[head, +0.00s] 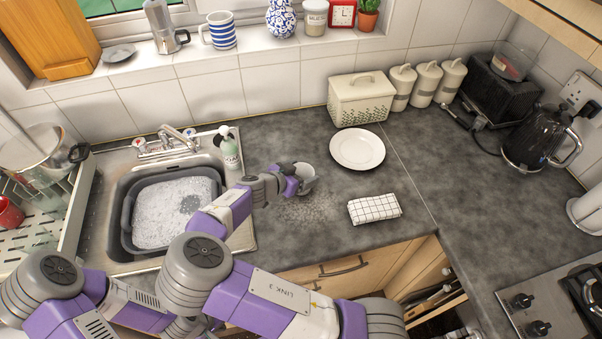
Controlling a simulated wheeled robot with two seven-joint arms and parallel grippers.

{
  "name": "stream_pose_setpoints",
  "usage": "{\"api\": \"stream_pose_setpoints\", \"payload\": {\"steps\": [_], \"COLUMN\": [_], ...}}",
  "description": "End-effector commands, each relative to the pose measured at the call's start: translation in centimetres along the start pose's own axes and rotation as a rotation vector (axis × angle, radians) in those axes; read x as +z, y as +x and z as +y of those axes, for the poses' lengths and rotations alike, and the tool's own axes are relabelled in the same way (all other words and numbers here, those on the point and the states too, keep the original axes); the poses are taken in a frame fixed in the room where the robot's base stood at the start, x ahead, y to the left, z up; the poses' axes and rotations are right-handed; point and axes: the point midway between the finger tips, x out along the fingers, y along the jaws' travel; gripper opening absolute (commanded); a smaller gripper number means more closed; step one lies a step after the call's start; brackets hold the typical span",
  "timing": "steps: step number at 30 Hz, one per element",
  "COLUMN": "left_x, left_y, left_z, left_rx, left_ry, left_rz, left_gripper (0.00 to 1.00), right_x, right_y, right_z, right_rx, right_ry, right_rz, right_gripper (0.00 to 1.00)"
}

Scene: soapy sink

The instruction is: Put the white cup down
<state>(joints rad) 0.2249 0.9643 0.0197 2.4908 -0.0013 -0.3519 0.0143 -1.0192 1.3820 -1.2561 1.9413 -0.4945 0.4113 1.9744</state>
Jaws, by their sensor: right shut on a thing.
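The white cup (306,174) is in the head view, at the middle, over the dark counter to the right of the sink. My right gripper (291,181) is shut on the cup from its left side and hides part of it. I cannot tell whether the cup's base touches the counter. My left gripper is not in view.
A white plate (357,149) and a folded checked cloth (374,208) lie right of the cup. A wet-looking patch (312,209) is below it. A soapy basin (148,222) fills the sink; a soap bottle (230,150) stands behind. Counter (440,140) farther right is clear.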

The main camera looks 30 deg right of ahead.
Motion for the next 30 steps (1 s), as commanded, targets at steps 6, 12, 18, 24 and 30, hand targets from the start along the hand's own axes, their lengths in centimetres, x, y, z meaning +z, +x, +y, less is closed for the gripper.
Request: {"api": "stream_pose_setpoints", "payload": {"steps": [6,12,18,24,30], "left_x": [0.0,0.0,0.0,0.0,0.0], "left_y": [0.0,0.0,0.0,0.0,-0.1], "left_z": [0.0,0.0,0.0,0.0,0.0], "left_rx": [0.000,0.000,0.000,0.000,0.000], "left_ry": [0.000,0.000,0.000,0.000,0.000], "left_rz": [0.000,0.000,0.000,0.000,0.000], "left_gripper": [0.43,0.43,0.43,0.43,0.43], "right_x": [0.3,0.3,0.2,0.2,0.2], "right_y": [0.1,0.1,-0.2,-3.3,-7.7], "right_z": [-0.1,0.0,-0.1,-0.2,-0.1], "right_rx": [-0.002,-0.001,-0.002,-0.007,-0.007], "right_ry": [0.002,0.002,0.002,0.003,0.002], "right_rz": [0.000,-0.001,0.000,-0.001,-0.001], "right_gripper": [0.49,1.00,1.00,1.00,1.00]}}
